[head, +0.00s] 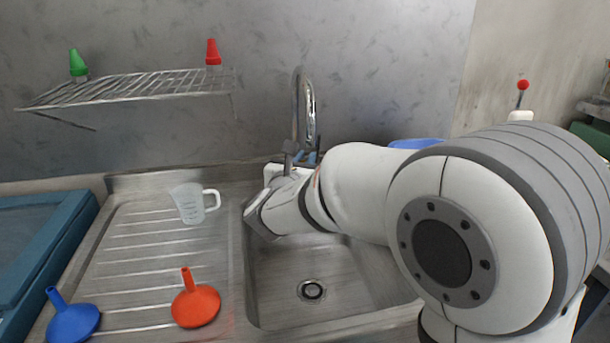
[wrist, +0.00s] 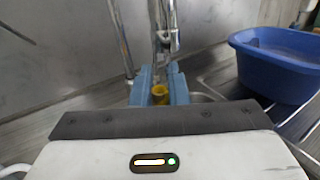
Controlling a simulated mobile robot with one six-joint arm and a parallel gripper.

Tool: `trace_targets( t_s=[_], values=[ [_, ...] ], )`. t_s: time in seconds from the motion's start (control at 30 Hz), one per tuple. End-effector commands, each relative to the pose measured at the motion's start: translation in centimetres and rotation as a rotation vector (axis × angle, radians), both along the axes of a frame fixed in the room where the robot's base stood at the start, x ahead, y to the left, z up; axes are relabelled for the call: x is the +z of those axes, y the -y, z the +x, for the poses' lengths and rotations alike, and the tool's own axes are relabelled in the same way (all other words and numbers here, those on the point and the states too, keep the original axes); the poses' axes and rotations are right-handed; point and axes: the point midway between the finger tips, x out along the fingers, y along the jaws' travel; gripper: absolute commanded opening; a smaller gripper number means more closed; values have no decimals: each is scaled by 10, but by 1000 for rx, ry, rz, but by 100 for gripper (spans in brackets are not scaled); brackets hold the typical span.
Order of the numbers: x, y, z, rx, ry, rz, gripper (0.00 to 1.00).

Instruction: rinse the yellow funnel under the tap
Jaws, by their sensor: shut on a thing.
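The yellow funnel (wrist: 160,94) shows only as a small yellow piece between the blue fingers of my gripper (wrist: 160,88) in the wrist view. My gripper is shut on it. The rest of the funnel is hidden, and in the head view my arm hides it fully. The chrome tap (head: 304,105) rises behind the sink, and its metal also shows just beyond my fingers in the wrist view (wrist: 172,40). My gripper is at the back of the sink (head: 275,285), close to the tap. I cannot tell whether water runs.
An orange funnel (head: 196,305), a blue funnel (head: 74,322) and a clear jug (head: 188,204) are on the drainboard (head: 128,262). A wire rack (head: 140,86) on the wall holds a green-capped and a red-capped bottle. A blue basin (wrist: 275,68) is right of my gripper.

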Motion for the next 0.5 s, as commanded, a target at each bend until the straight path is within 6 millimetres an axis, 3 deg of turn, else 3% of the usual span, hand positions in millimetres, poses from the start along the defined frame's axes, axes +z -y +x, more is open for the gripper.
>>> trace_targets(
  t_s=[0.5],
  values=[
    [0,10,4,1,0,0,0]
  ],
)
